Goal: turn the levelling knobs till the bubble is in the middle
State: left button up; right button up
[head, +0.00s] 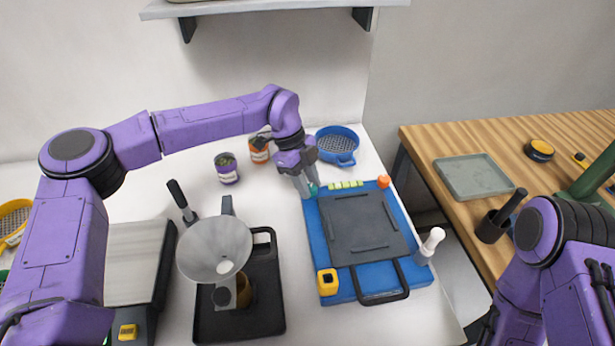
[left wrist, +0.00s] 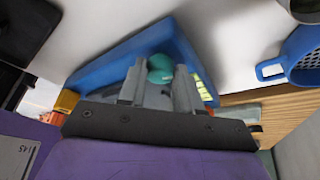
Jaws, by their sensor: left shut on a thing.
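A blue levelling base (head: 312,240) carries a dark grey plate (head: 362,225) on the white table. A teal knob (head: 313,189) is at its back left corner, an orange knob (head: 384,181) at the back right, and a yellow knob (head: 327,282) at the front left. A pale yellow-green strip (head: 346,184) lies along the back edge; I cannot make out a bubble. My left gripper (head: 307,187) is shut on the teal knob, which shows between its fingers in the left wrist view (left wrist: 160,68). My right gripper is not in view.
A metal funnel (head: 214,247) stands over a black tray (head: 238,320) left of the base. A blue sieve (head: 337,143) and two small jars are behind. A white-handled tool (head: 430,243) is at the right. A wooden table (head: 460,225) is farther right.

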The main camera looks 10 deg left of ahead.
pick_arm(q)
jog(key=m+g+p, duration=0.1)
jog(key=m, duration=0.1)
jog(key=m+y+p, duration=0.1)
jog(key=m, duration=0.2)
jog(key=shift+w+d+r+m+g, duration=0.2)
jog(key=shift+m+g, duration=0.1)
jog(key=shift+g, duration=0.1)
jog(key=m+y+p, duration=0.1)
jog(key=m, duration=0.2)
jog(key=shift+f+g, duration=0.1)
jog(key=shift+g, duration=0.2)
jog(key=shift+w+d+m+y+p, duration=0.15)
jog(key=shift+m+y+p, duration=0.55)
jog(key=shift+m, duration=1)
jog(key=o, duration=1)
jog(key=shift+f, duration=0.1)
jog(key=shift+o, duration=0.2)
